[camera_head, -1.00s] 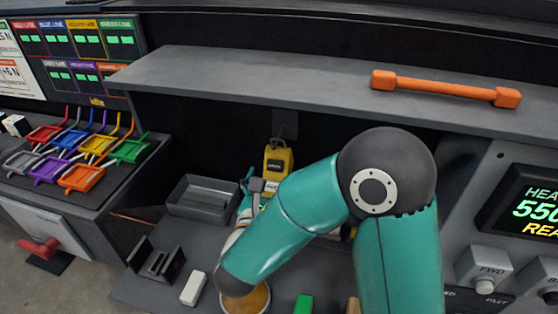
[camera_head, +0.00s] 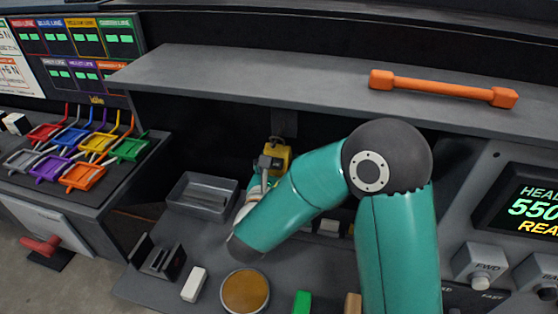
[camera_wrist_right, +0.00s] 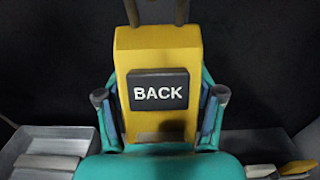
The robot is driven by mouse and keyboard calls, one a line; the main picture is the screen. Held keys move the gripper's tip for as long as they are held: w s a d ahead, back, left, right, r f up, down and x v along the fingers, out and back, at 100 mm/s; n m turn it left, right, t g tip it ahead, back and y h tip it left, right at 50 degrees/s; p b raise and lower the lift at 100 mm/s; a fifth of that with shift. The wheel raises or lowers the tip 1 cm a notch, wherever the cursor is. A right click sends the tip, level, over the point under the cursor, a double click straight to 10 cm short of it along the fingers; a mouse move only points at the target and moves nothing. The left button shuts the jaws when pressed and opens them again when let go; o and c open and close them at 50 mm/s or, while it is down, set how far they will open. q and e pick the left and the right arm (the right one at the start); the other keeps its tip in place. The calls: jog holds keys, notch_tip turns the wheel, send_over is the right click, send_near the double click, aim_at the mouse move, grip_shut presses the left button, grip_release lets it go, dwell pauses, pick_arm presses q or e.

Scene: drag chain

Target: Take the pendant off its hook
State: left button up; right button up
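The yellow pendant (camera_head: 280,157) hangs upright against the dark back wall under the shelf. In the right wrist view the pendant (camera_wrist_right: 157,55) shows a dark label reading BACK, with a hanging loop at its top running out of the picture. My right gripper (camera_wrist_right: 160,110) is open, with one finger on each side of the pendant's lower body. The fingers stand very close to its sides; whether they touch it is hard to tell. In the head view my right gripper (camera_head: 264,172) covers part of the pendant's lower end. The hook is not clearly visible. My left gripper is not in view.
A grey shelf (camera_head: 270,80) with an orange bar (camera_head: 443,89) overhangs the work area. A grey metal tray (camera_head: 201,196) stands left of my right gripper. A round amber dish (camera_head: 245,291), a white block (camera_head: 194,284) and a green block (camera_head: 302,302) lie nearer.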

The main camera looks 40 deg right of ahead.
aim_at(276, 159)
jog(key=c, duration=0.5)
jog(key=shift+s+a, duration=0.1)
jog(key=shift+a, duration=0.05)
jog(key=shift+s+a+r, duration=0.25)
jog(key=shift+s+a, duration=0.25)
jog(key=shift+a, duration=0.05)
jog(key=shift+r, duration=0.3)
jog(key=shift+r+p, duration=0.45)
jog(key=shift+r, duration=0.05)
jog(key=shift+r, duration=0.1)
